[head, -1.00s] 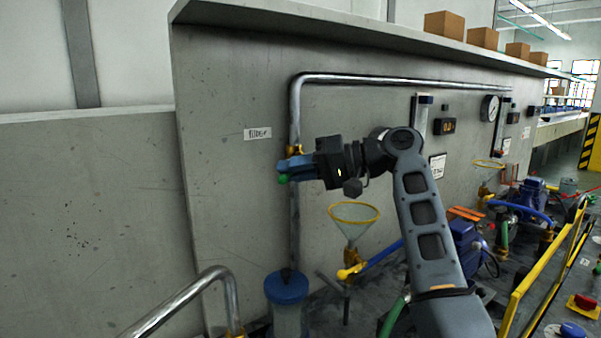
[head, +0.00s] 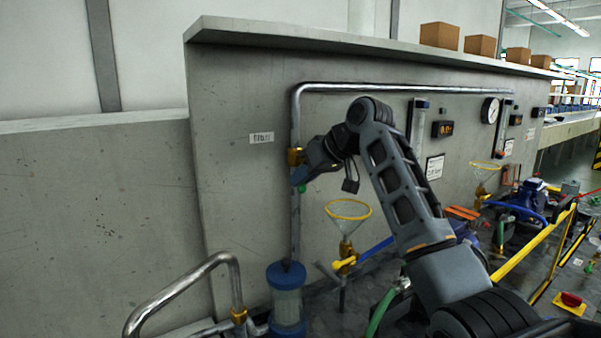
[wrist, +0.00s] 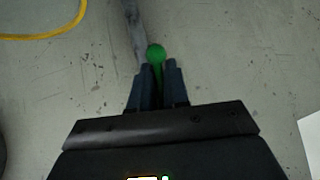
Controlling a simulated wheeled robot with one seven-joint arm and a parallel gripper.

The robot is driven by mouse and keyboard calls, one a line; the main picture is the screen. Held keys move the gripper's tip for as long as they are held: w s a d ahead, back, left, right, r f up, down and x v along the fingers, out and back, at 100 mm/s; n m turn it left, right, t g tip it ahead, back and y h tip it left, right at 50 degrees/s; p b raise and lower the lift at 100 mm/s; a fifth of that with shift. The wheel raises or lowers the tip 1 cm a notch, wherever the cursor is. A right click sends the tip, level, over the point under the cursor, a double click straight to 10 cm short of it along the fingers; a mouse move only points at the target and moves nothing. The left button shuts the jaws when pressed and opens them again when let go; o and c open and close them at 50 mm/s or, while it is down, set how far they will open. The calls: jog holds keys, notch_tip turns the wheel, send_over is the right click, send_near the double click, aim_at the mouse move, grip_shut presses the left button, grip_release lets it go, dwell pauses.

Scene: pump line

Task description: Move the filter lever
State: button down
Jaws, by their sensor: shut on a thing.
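The filter lever has a green end (head: 302,188) that shows just below my gripper (head: 301,174) in the head view. My gripper is shut on the lever. The fingers hide most of the lever in the head view.
A yellow-rimmed funnel (head: 347,222) stands right of the pipe, under my arm. A blue-capped filter canister (head: 287,290) is below. A bent metal rail (head: 180,288) is in the left foreground. A shelf (head: 370,56) overhangs the panel.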

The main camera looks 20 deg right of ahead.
jog(key=shift+s+d+f+n+h, duration=0.1)
jog(key=shift+d+f+n+h, duration=0.15)
jog(key=shift+f+n+h, duration=0.4)
jog(key=shift+m+h, duration=0.25)
jog(key=c, duration=1.4)
grip_release()
jog(key=shift+o, duration=0.8)
jog(key=shift+d+r, duration=0.1)
jog(key=shift+r, duration=0.15)
jog(key=shift+p, duration=0.3)
jog(key=shift+r, duration=0.1)
jog(key=b+v, duration=0.1)
jog(key=v, duration=0.6)
jog(key=shift+s+r, duration=0.2)
jog(key=shift+s, duration=0.05)
jog(key=shift+d, duration=0.1)
